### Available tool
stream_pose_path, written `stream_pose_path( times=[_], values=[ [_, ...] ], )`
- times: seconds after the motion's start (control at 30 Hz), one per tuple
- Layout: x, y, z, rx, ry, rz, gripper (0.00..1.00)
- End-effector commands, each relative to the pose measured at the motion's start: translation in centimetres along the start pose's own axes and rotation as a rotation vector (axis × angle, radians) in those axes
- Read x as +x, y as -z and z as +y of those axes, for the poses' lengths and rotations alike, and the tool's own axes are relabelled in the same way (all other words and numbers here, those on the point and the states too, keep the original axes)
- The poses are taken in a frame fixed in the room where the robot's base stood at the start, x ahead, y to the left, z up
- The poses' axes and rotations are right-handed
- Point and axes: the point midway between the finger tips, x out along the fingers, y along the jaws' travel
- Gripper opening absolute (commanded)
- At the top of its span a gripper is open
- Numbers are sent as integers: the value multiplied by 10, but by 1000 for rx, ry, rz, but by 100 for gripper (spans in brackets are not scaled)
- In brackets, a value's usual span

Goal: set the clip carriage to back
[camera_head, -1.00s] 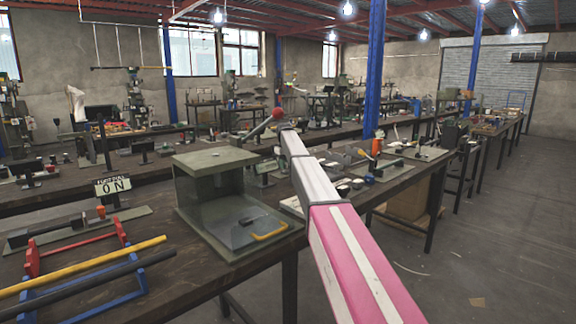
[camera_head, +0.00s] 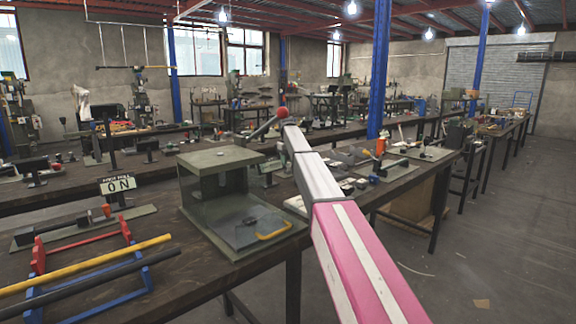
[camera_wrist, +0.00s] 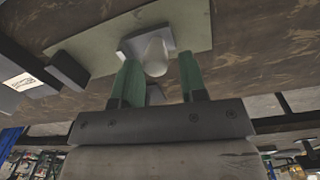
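In the wrist view a pale rounded knob (camera_wrist: 156,56) stands on a light grey block (camera_wrist: 134,42), on a long pale green plate (camera_wrist: 194,22). The block may be the clip carriage; I cannot tell for sure. My gripper (camera_wrist: 160,74) has its two green fingers apart, one on each side of the knob. A gap shows beside the right finger; I cannot tell whether the left finger touches. In the head view my arm hides the gripper and this fixture.
A green-grey box-like fixture (camera_head: 215,158) with a yellow handle (camera_head: 274,230) stands left of my arm. A red-ball lever (camera_head: 282,113) rises behind it. An ON sign (camera_head: 119,184), a red-and-blue rack (camera_head: 39,255) and yellow and black bars lie on the workbench (camera_head: 195,262).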

Motion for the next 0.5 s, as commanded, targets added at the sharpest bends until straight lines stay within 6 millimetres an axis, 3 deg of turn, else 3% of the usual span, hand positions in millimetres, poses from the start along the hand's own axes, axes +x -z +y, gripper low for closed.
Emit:
stream_pose_path(
  times=[0.3,0.5],
  values=[
    [-59,1,0,-1,1,0,38],
    [-83,1,-1,-1,2,-1,38]
  ],
)
